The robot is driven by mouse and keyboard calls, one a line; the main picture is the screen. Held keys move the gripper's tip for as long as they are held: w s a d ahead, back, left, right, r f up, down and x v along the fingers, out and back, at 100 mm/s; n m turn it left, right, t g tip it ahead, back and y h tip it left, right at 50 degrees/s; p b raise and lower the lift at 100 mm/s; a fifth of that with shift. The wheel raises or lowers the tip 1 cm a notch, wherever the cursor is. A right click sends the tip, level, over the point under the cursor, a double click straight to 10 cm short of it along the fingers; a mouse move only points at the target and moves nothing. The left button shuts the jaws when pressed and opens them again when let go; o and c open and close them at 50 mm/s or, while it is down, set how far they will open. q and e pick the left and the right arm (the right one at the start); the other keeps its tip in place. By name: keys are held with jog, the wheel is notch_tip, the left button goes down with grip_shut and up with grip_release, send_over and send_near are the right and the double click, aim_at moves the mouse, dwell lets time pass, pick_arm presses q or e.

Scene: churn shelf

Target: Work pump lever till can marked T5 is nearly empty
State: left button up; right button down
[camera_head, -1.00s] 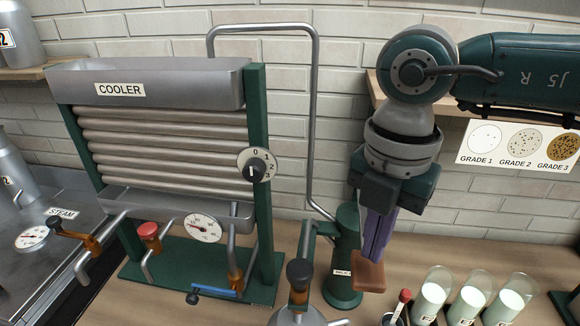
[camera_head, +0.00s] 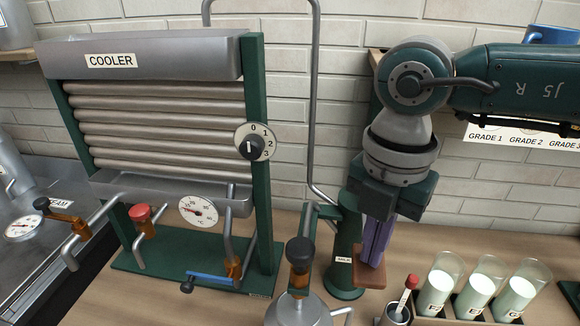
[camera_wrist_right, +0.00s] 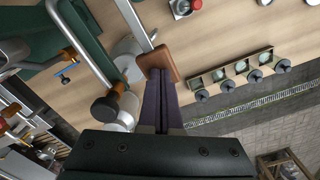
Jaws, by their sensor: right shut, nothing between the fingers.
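The green pump (camera_head: 347,246), with a small label that seems to read MILK, stands on the bench right of the cooler. A flat brown wooden pad (camera_head: 367,278), apparently the lever's end, lies beside it. My right gripper (camera_head: 373,258) is shut with nothing between its purple fingers, its tips at the pad. The pad (camera_wrist_right: 160,62) also shows right at the fingertips in the right wrist view; I cannot tell whether they touch. A metal vessel (camera_head: 298,313) with a black knob is cut off at the bottom edge. No T5 mark is readable. My left gripper is out of view.
The cooler (camera_head: 140,58) with its dial (camera_head: 254,142) and gauge (camera_head: 198,211) fills the left. A pipe (camera_head: 314,100) rises behind the pump.

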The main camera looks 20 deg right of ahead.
aim_at(367, 275)
notch_tip(367, 275, down, 6)
jog(key=b, duration=0.4)
jog(key=shift+r, duration=0.1)
notch_tip(367, 275, up, 11)
jog(key=p, duration=1)
jog(key=shift+r, duration=0.15)
jog(key=shift+f, duration=0.2)
notch_tip(367, 275, down, 11)
jog(key=b, duration=0.9)
jog(key=shift+r, duration=0.1)
notch_tip(367, 275, up, 11)
jog(key=p, duration=1)
jog(key=shift+r, duration=0.1)
jog(key=shift+f, duration=0.2)
